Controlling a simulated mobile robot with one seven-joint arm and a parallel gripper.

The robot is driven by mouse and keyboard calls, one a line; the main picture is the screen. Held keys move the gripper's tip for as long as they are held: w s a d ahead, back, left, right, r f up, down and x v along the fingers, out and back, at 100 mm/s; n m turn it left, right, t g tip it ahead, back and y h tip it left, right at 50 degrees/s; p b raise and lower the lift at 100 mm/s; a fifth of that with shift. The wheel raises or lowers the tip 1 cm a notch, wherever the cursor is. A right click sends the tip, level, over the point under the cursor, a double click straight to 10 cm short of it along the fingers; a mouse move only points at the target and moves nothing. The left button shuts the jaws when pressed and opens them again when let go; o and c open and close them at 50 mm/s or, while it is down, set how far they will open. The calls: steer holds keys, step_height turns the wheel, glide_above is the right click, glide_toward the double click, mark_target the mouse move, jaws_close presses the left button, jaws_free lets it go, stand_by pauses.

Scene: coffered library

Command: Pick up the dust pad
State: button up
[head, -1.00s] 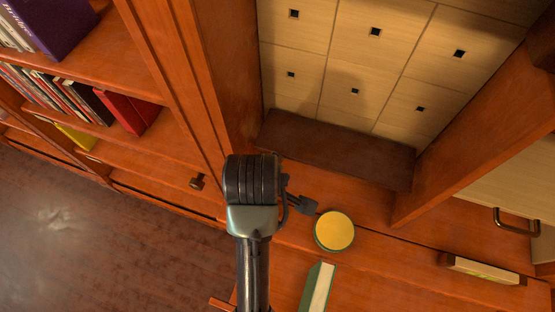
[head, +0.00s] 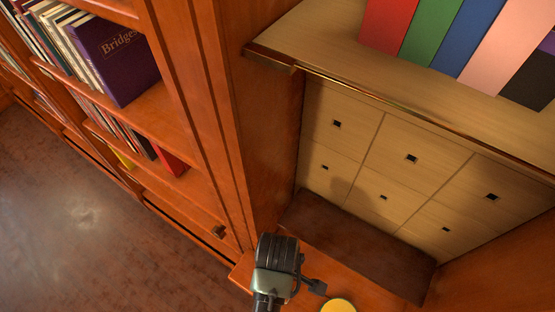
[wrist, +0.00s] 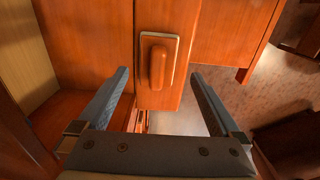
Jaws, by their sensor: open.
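A small orange-brown wooden block with a raised rounded grip and a pale edge, apparently the dust pad (wrist: 174,50), lies on a wooden surface in the wrist view. It shows between and beyond the fingertips of my gripper (wrist: 159,73), which is open and empty. Neither finger touches it. How far below the fingers it lies, I cannot tell. In the head view only my dark wrist shows at the bottom middle; the fingers are not clear there, and I cannot make out the pad.
A yellow round-topped thing (head: 339,305) is cut off at the head view's bottom edge. A drawer cabinet (head: 385,170) stands behind, under a shelf of coloured books (head: 455,40). A bookcase upright (head: 195,110) rises at the left. Open floor (head: 75,220) lies at lower left.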

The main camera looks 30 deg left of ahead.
steer(key=f, duration=0.5)
steer(key=shift+w+a, duration=0.1)
steer(key=shift+w, duration=0.1)
steer(key=shift+c, duration=0.2)
steer(key=c, duration=1.3)
steer(key=shift+r, duration=0.1)
step_height(320, 180, up, 10)
